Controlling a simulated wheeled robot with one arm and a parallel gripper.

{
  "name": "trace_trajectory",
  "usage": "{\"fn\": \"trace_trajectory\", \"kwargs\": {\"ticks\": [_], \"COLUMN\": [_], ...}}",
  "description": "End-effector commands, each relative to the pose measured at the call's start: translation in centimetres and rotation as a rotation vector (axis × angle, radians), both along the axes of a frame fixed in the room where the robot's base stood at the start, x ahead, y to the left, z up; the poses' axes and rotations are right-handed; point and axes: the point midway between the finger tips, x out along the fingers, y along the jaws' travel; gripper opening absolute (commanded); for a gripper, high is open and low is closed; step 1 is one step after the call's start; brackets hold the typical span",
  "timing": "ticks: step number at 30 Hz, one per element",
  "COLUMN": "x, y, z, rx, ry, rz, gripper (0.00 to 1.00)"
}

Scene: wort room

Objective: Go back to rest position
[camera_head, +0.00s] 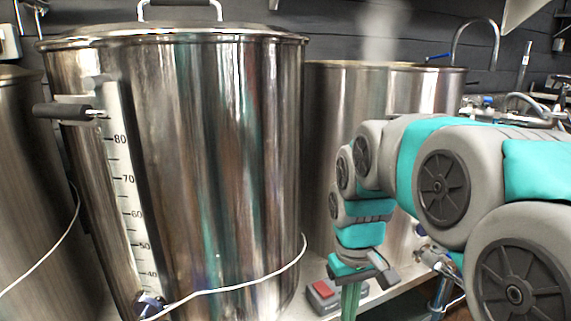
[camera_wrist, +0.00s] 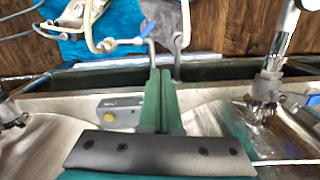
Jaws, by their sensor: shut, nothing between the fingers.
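My gripper (camera_head: 350,302) hangs pointing down at the lower middle of the head view, its green fingers partly cut off by the bottom edge. In the wrist view my gripper (camera_wrist: 166,78) shows two green fingers pressed together, with nothing held between them. My arm reaches in from the right and bends down to the gripper. The fingers are beside a small grey switch box with a red top (camera_head: 323,293). I cannot tell whether they touch anything.
A large steel kettle (camera_head: 215,160) with a level scale fills the left. A second steel vessel (camera_head: 335,150) stands behind my arm, and another (camera_head: 25,180) is at the far left. A white cable (camera_head: 235,287) crosses the big kettle. In the wrist view, metal valves (camera_wrist: 268,88) stand at right.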

Motion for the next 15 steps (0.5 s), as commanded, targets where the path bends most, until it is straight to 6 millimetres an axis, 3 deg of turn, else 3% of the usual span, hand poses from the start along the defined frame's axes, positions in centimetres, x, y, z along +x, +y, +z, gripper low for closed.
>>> {"fn": "trace_trajectory", "kwargs": {"ticks": [1,9,15], "x": [-2.3,-12.8,-18.4], "y": [-0.4,-2.1,-2.8], "z": [-0.3,-3.4,-5.6], "rx": [-0.002,-0.018,-0.024], "ry": [0.007,0.055,0.076], "rz": [-0.023,-0.157,-0.239], "gripper": [0.00,0.00,0.00]}}
